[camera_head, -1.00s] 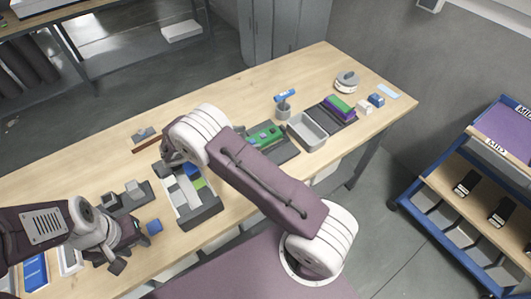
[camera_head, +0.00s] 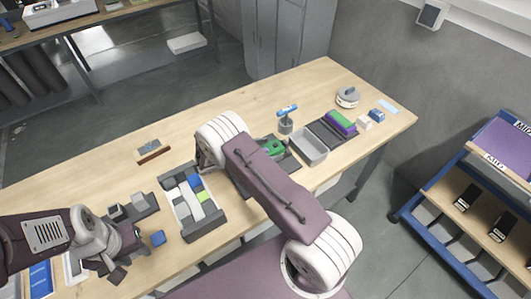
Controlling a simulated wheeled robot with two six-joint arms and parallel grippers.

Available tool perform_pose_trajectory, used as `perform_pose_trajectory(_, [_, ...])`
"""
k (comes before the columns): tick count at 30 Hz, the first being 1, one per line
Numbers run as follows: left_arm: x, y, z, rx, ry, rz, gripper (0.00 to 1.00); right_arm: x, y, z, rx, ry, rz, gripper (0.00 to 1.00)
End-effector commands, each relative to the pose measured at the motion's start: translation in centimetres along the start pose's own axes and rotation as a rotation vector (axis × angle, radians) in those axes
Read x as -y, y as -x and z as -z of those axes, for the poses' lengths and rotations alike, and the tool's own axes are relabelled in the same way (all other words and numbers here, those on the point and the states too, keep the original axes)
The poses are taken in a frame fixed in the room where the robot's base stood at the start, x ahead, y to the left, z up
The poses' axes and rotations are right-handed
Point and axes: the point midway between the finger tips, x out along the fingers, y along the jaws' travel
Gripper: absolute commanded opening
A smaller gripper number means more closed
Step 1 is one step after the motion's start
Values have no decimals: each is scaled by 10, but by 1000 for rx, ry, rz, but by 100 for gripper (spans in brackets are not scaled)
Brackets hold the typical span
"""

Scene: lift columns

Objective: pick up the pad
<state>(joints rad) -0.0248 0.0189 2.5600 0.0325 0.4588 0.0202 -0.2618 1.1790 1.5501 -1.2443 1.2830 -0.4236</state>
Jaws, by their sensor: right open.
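A flat light-blue piece (camera_head: 388,106) lies at the far right end of the bench and looks most like the pad, but I cannot tell for sure. My right arm crosses the middle of the view. Its gripper (camera_head: 204,157) is mostly hidden behind the white wrist joint, over the bench beside the grey tray and well left of the light-blue piece. My left gripper (camera_head: 130,254) is low at the left, its fingers apart, next to a small blue cube (camera_head: 157,238) and not around it.
A compartment tray (camera_head: 202,226) with several blocks stands between the grippers. A grey bin (camera_head: 308,144), a cup with a blue-topped tool (camera_head: 286,126), a purple-green stack (camera_head: 341,122), a white block (camera_head: 364,123) and a blue block (camera_head: 377,115) stand right. A blue-framed cart (camera_head: 420,213) stands beyond the bench.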

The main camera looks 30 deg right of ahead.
Motion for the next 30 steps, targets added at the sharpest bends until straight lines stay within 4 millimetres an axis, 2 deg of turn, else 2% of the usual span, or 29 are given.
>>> perform_pose_trajectory(1, [0, 0, 0, 0, 0, 0, 36, 0, 0, 0, 0, 0, 0, 78])
perform_pose_trajectory(2, [0, 0, 0, 0, 0, 0, 36, 0, 0, 0, 0, 0, 0, 73])
perform_pose_trajectory(9, [0, 0, 0, 0, 0, 0, 36, 0, 0, 0, 0, 0, 0, 6])
perform_pose_trajectory(10, [0, 0, 0, 0, 0, 0, 36, 0, 0, 0, 1, 0, 0, 0])
perform_pose_trajectory(20, [0, -1, 0, 0, 0, 0, 36, 0, 2, -4, 2, -2, 0, 0])
perform_pose_trajectory(23, [0, -3, 0, 0, 0, 0, 36, -1, 6, -15, 2, -4, -1, 0])
perform_pose_trajectory(27, [0, -7, -1, 0, 0, 0, 36, -1, 17, -40, 2, -5, -2, 0])
perform_pose_trajectory(30, [0, -8, -1, 0, 0, 0, 36, 19, 9, -56, 2, 0, 3, 0])
